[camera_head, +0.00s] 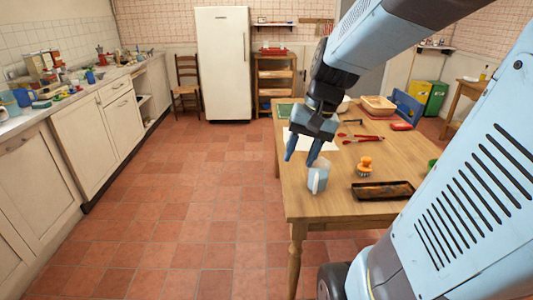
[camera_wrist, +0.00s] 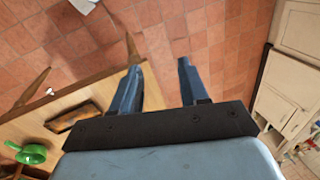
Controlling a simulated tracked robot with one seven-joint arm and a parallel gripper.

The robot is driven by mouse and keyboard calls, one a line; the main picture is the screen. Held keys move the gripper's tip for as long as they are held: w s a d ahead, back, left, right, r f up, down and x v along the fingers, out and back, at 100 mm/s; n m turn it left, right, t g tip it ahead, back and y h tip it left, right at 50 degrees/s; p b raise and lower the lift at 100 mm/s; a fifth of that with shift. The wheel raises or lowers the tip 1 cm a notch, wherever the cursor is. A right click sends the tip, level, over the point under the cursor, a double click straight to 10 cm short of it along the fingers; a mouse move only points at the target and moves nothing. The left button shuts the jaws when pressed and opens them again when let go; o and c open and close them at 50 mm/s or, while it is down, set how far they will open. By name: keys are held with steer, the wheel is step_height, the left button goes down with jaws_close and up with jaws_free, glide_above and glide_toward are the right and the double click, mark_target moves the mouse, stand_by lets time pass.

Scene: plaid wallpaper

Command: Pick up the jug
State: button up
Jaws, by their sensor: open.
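The jug (camera_head: 319,178) is small and pale blue with a whitish handle. It stands upright on the wooden table (camera_head: 335,203) near its left edge in the head view. My gripper (camera_head: 300,160) hangs just above and to the left of it, with blue fingers spread and nothing between them. The right finger overlaps the jug's top in the picture; I cannot tell whether they touch. In the wrist view my open fingers (camera_wrist: 159,67) are over the floor beside the table edge. I cannot make out the jug there.
A dark tray (camera_head: 382,190), an orange-topped brush (camera_head: 364,167) and red-handled tongs (camera_head: 361,139) lie to the jug's right. A green pan (camera_wrist: 32,152) shows in the wrist view. A wooden box (camera_head: 378,105) stands farther back. The floor left of the table is clear.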

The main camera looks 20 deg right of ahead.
steer(key=w+d+f+m+g+y, duration=0.2)
steer(key=w+d+f+m+y, duration=0.3)
steer(key=f, duration=0.3)
steer(key=m+t+y, duration=0.5)
steer(key=m+t, duration=0.9)
steer(key=m, duration=0.4)
glide_toward(317, 178)
steer(key=f, duration=0.1)
steer(key=s+f, duration=0.1)
steer(key=f, duration=0.2)
steer(key=shift+s+d+f, duration=0.25)
steer(key=shift+d+f, duration=0.05)
steer(key=shift+d, duration=0.1)
steer(key=x, duration=0.8)
steer(key=shift+w+a+f, duration=0.1)
steer(key=shift+w, duration=0.05)
steer(key=shift+x, duration=2.65)
steer(key=shift+c, duration=0.4)
jaws_close()
